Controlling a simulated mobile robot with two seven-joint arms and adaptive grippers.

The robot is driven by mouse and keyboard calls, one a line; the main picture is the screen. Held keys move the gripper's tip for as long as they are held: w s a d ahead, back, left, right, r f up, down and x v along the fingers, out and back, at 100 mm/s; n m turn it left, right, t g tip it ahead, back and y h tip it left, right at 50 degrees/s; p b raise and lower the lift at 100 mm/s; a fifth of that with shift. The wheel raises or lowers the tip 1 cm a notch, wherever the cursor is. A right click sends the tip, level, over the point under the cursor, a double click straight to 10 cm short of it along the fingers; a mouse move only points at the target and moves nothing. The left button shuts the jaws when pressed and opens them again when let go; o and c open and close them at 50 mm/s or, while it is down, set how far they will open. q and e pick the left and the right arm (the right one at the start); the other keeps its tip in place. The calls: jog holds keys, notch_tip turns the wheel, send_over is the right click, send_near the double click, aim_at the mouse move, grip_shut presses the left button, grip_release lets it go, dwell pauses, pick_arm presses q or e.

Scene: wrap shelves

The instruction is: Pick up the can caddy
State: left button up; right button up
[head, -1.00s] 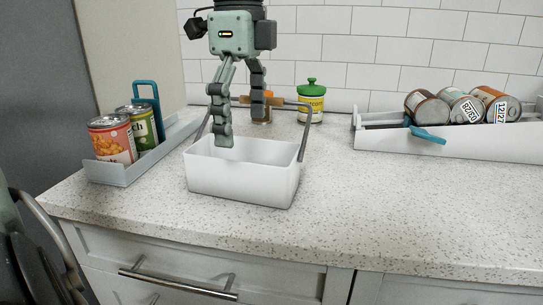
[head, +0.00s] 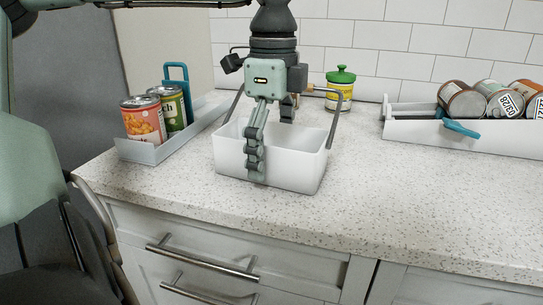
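The can caddy appears to be the white open-topped bin (head: 300,172) with a raised grey handle (head: 336,115), standing upright on the counter in the head view. Part of the handle's orange-brown grip shows behind my gripper; the rest is hidden. My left gripper (head: 272,140) points down over the bin. Its fingers are apart, one nearer the camera and one farther back, with the handle grip seemingly between them. The near finger overlaps the bin's front wall in the picture; I cannot tell whether it touches. My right gripper is not in view.
A grey tray (head: 140,151) with two cans and a teal handle (head: 176,72) stands at left. A green-lidded yellow jar (head: 340,90) stands behind the bin. A white tray (head: 440,134) with several lying cans is at right. The counter (head: 400,200) front right is clear.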

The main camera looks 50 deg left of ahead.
pick_arm(q)
jog(key=c, duration=1.3)
jog(key=shift+r, duration=0.15)
